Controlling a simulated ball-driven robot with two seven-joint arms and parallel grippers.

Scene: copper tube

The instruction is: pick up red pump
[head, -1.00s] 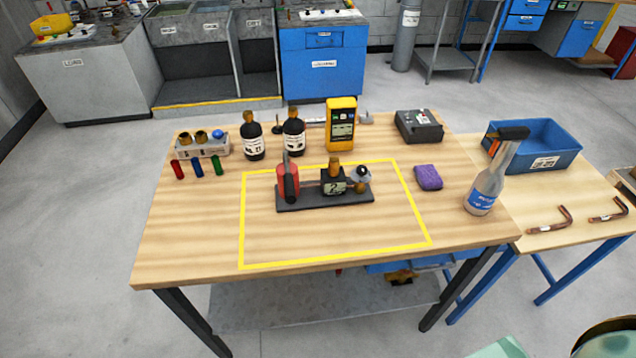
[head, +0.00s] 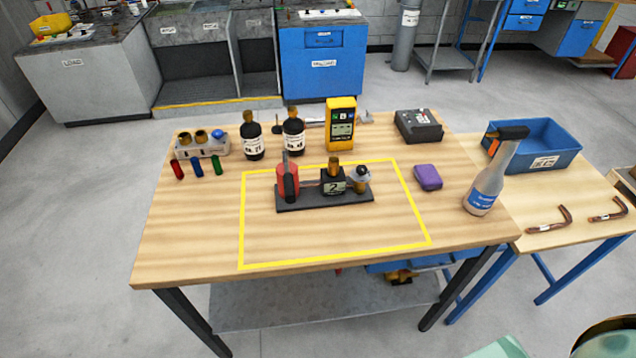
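The red pump (head: 283,181) is a small upright red cylinder with a dark lever on its front. It stands on the left end of a dark base plate (head: 325,197) inside the yellow outlined area of the wooden table. A black block with a brass top and a small display (head: 333,181) stands on the same plate, with a small round gauge-like part (head: 361,178) at its right end.
Two dark bottles (head: 252,136) and a yellow meter (head: 341,124) stand behind the plate. A purple sponge (head: 428,177) and a spray bottle (head: 487,183) are to the right. A blue bin (head: 550,160) sits on the side table. The table front is clear.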

